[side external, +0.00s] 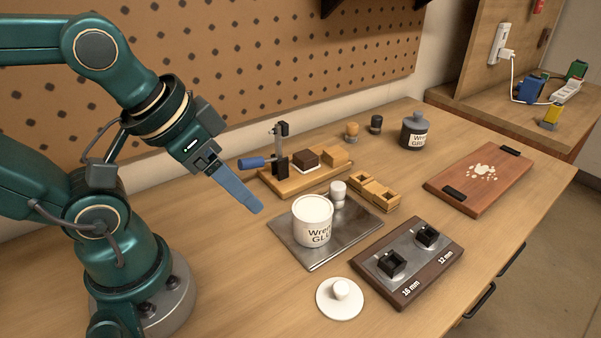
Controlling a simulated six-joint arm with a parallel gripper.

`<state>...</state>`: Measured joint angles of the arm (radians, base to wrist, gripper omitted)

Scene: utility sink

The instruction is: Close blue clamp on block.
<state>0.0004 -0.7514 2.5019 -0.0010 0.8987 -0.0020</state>
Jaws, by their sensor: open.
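The blue clamp has a blue handle (251,162) sticking out to the left of a dark upright post (281,143). It stands at the left end of a wooden board (270,187). A dark brown block (305,157) with a pale layer under it sits on the board just right of the post, and a tan block (335,155) sits beyond it. Whether the clamp touches the dark block cannot be told. My gripper (257,208) is open and empty, pointing down and right in front of the clamp handle. Its fingers overlap in this view.
A white glue tub (313,230) and a small white jar stand on a metal tray (297,252). A round white lid (340,299) and a block with two black sockets (406,290) lie in front. A dark jar (414,131) and red-brown board (440,181) are right.

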